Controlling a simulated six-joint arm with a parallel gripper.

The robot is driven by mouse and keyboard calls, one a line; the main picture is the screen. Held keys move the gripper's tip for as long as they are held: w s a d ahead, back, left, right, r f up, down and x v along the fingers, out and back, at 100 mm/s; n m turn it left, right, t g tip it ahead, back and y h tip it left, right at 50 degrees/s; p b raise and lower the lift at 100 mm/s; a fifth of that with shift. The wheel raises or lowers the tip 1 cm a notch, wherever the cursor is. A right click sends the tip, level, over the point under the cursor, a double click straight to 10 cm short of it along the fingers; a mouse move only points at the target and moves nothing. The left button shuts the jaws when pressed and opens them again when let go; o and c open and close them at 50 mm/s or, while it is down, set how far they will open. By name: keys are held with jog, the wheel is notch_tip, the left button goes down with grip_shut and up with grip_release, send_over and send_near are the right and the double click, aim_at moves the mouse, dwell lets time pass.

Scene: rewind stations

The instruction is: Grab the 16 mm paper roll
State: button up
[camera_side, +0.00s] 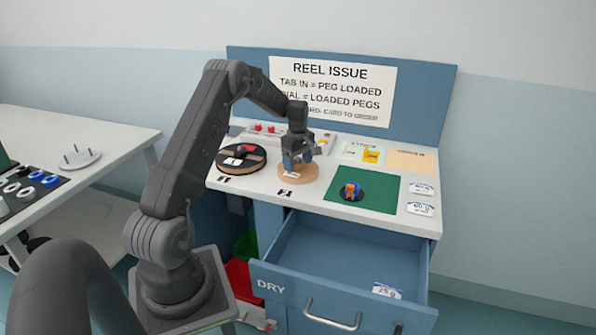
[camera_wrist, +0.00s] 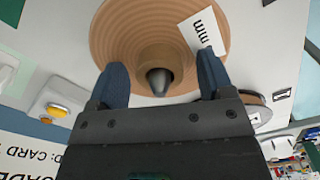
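A tan paper roll (camera_side: 309,176) lies flat on the station's white top, at the second marked place. In the wrist view the roll (camera_wrist: 112,30) shows ringed layers, a raised tan hub around a dark peg tip, and a white label (camera_wrist: 203,30) reading "mm"; its number is not readable. My gripper (camera_side: 298,163) is low over the roll, pointing down. In the wrist view its two blue fingers (camera_wrist: 161,68) are spread apart on either side of the hub, with a gap to it. Nothing is held between them.
A black reel (camera_side: 236,168) with a tan core lies left of the roll. A green mat (camera_side: 384,205) to the right bears a small orange and blue item (camera_side: 351,188) on a dark disc. White packets (camera_side: 421,209) lie farther right. A drawer (camera_side: 325,262) marked DRY stands open in front.

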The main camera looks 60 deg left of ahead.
jog(key=c, duration=1)
